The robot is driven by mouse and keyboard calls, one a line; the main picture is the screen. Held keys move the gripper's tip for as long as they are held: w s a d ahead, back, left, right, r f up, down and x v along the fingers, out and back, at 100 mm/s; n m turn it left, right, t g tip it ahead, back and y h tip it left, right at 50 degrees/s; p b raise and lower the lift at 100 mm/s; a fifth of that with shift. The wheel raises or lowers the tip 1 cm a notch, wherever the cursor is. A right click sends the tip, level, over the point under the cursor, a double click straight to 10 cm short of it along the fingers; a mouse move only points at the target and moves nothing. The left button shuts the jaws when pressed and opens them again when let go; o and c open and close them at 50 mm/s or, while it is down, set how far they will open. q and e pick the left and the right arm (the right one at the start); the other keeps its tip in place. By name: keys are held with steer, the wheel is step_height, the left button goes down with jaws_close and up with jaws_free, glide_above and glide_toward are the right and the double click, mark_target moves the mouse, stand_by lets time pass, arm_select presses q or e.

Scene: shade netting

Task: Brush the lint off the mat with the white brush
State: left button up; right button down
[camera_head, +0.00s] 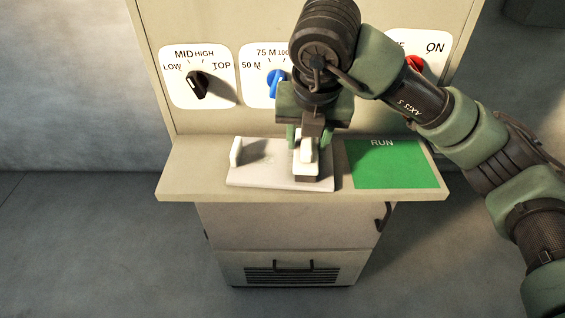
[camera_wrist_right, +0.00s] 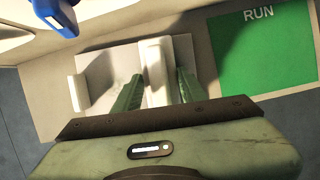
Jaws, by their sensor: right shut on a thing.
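My right gripper (camera_head: 306,148) reaches down over a pale flat plate (camera_head: 262,176) on the cabinet's ledge. It is shut on a white upright block (camera_wrist_right: 155,72), which stands between its two green fingers in the right wrist view. I cannot tell whether this block is a brush; no bristles show. A second, smaller white upright piece (camera_head: 236,151) stands at the plate's left end, apart from the gripper. No lint can be made out, and nothing is clearly a mat. A flat green area marked RUN (camera_head: 390,163) lies right of the plate. My left gripper is not in view.
The ledge (camera_head: 180,178) juts from a beige cabinet. Its upright panel carries a black knob (camera_head: 197,85), a blue knob (camera_head: 275,84) and a red knob (camera_head: 415,64), close behind my right arm. A drawer or vent front (camera_head: 295,268) is below. Floor is open at left.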

steer(key=shift+w+a, duration=0.15)
steer(key=shift+a, duration=0.8)
steer(key=shift+w+a, duration=0.1)
steer(key=shift+a, duration=0.85)
steer(key=shift+w+a+f, duration=0.1)
steer(key=shift+w+a, duration=0.05)
steer(key=shift+a, duration=2.25)
steer(key=shift+d+b, duration=0.7)
steer(key=shift+d, duration=0.1)
steer(key=shift+s+d+r+b, duration=0.1)
steer(key=shift+d+b, duration=0.25)
steer(key=shift+d, duration=0.75)
steer(key=shift+s+d+r+b, duration=0.1)
steer(key=shift+d+b, duration=0.25)
steer(key=shift+d, duration=0.7)
steer(key=shift+d+f+b, duration=0.15)
steer(key=shift+d+b, duration=0.4)
steer(key=shift+d, duration=0.5)
steer(key=shift+s+d, duration=0.15)
steer(key=shift+d, duration=0.2)
steer(key=shift+d, duration=0.15)
steer(key=shift+s+d+b, duration=0.1)
steer(key=shift+d+b, duration=0.35)
steer(key=shift+d, duration=0.85)
